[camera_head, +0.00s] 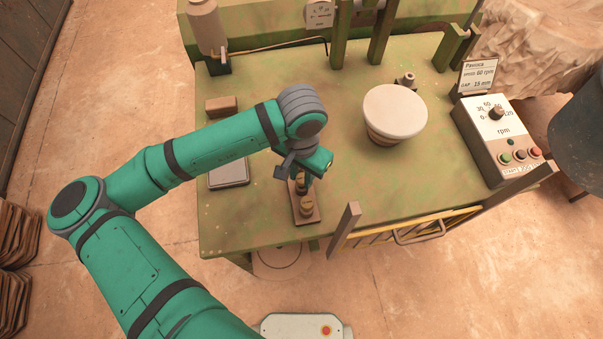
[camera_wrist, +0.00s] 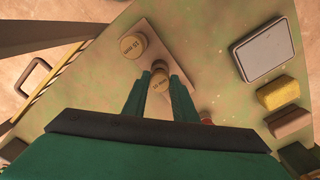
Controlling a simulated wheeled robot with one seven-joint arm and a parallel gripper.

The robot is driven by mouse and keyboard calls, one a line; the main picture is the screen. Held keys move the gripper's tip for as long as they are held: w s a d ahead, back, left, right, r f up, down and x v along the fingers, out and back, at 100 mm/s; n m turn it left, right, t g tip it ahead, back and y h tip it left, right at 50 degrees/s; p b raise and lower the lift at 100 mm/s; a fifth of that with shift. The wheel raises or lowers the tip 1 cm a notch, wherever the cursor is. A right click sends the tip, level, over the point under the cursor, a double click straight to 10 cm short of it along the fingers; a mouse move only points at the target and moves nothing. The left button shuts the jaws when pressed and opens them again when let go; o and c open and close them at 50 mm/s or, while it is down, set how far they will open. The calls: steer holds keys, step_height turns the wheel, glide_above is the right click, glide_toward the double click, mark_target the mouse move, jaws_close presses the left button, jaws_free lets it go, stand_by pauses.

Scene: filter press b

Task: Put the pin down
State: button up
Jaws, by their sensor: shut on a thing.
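My gripper (camera_wrist: 160,92) is shut on a brass-coloured pin (camera_wrist: 160,80) with lettering on its round top, seemingly "10 mm". It points down over a small brown board (camera_head: 307,215) near the table's front edge. Another brass pin (camera_wrist: 133,46), its top reading like "15 mm", stands on the board beside the held one; it also shows in the head view (camera_head: 306,205). The held pin's lower end is hidden, so I cannot tell whether it touches the board. In the head view my arm partly covers the gripper (camera_head: 302,180).
The green table (camera_head: 270,225) also holds a grey tray (camera_head: 229,174), a yellow sponge (camera_wrist: 278,93), a brown block (camera_head: 221,106), a pale round-topped piece (camera_head: 395,112) and a control box (camera_head: 497,140). A yellow-barred guard (camera_head: 400,232) stands at the front edge, right of the board.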

mark_target(302, 179)
steer(key=shift+f, duration=0.15)
steer(key=o, duration=1.1)
step_height(302, 179, up, 12)
stand_by(0.6)
